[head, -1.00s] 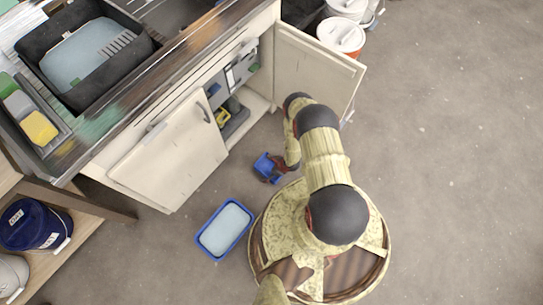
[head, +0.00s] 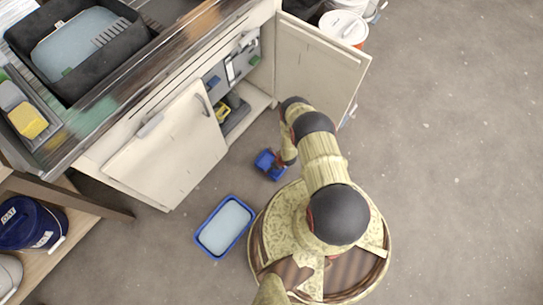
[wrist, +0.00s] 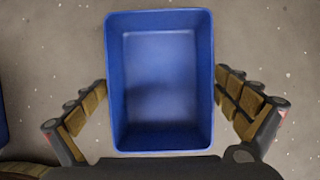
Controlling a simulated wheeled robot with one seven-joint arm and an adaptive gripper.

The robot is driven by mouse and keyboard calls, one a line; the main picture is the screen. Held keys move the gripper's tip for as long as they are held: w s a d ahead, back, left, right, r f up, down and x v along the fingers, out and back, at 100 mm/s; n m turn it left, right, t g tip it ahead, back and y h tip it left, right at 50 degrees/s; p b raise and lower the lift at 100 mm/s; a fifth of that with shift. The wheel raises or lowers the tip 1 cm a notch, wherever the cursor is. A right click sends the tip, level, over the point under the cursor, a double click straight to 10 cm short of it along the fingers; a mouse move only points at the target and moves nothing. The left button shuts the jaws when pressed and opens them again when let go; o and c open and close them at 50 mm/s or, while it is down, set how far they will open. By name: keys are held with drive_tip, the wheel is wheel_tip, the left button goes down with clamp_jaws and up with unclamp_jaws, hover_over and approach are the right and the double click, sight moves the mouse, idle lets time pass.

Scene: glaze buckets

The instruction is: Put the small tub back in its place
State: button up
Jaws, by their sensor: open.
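The small tub (head: 266,162) is blue, rectangular and open-topped. It is on the floor in front of the open cabinet in the head view. In the wrist view the small tub (wrist: 160,85) fills the middle and looks empty, with its inside floor visible. My gripper (wrist: 161,82) is open, with one finger on the left side of the tub and one on the right. Narrow gaps show between the fingers and the walls, so it does not hold the tub. In the head view my gripper (head: 280,167) is at the tub, partly hidden by my arm.
A larger blue tub (head: 203,241) with pale contents lies on the floor to the lower left. The cabinet has open doors (head: 173,147) and (head: 318,67), with items inside. A white bucket (head: 343,27) stands beyond the right door. The floor at right is clear.

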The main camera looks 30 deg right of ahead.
drive_tip(key=shift+w+f, duration=0.15)
drive_tip(key=shift+c, duration=0.9)
drive_tip(key=c, duration=0.7)
drive_tip(key=shift+c, duration=0.2)
